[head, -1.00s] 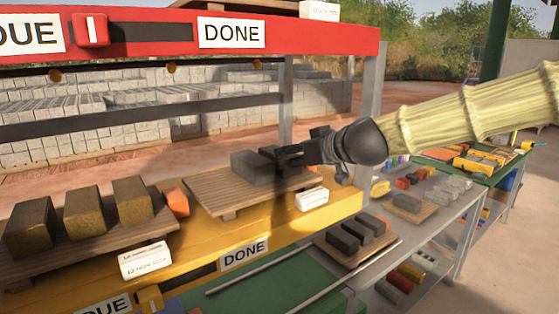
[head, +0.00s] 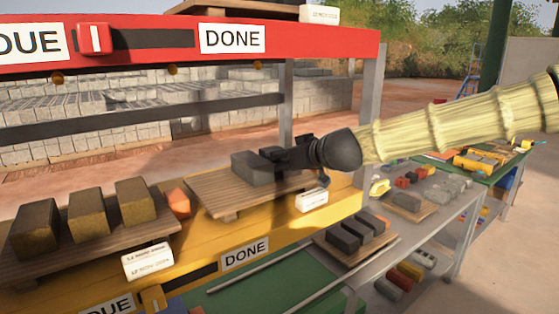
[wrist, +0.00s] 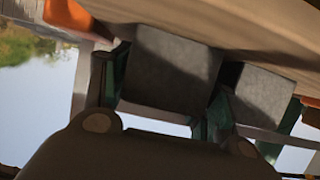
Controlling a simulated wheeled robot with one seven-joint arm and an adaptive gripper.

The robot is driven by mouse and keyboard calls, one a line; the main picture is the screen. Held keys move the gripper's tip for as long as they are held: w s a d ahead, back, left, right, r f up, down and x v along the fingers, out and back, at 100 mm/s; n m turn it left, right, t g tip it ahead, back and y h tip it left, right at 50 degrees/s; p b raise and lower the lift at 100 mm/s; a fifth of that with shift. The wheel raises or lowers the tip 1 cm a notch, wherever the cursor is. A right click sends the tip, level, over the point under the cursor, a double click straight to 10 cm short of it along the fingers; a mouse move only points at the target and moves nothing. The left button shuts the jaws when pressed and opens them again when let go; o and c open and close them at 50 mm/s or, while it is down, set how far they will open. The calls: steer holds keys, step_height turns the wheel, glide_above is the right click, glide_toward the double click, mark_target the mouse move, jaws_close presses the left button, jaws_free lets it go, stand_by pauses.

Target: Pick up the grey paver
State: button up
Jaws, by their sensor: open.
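The grey paver (head: 251,168) rests on a slatted wooden pallet (head: 215,193) on the yellow bench, in the head view. My gripper (head: 274,156) is at its right side, low over the pallet, with the arm reaching in from the right. In the wrist view, which is upside down, a grey block face (wrist: 170,70) shows between the two spread fingers (wrist: 155,100). A second grey face (wrist: 262,95) lies beyond the right finger. The jaws are open; contact with the paver cannot be told.
A second pallet (head: 70,250) with brown blocks (head: 88,213) and an orange piece (head: 178,202) stand to the left. A white block (head: 311,200) sits below the gripper. A red beam (head: 330,40) crosses above. Dark blocks on a small tray (head: 335,257) lie at lower right.

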steer(key=shift+w+a+f, duration=0.2)
steer(key=shift+w, duration=0.1)
steer(key=c, duration=1)
steer(key=shift+r, duration=0.1)
jaws_close()
steer(key=shift+r, duration=0.15)
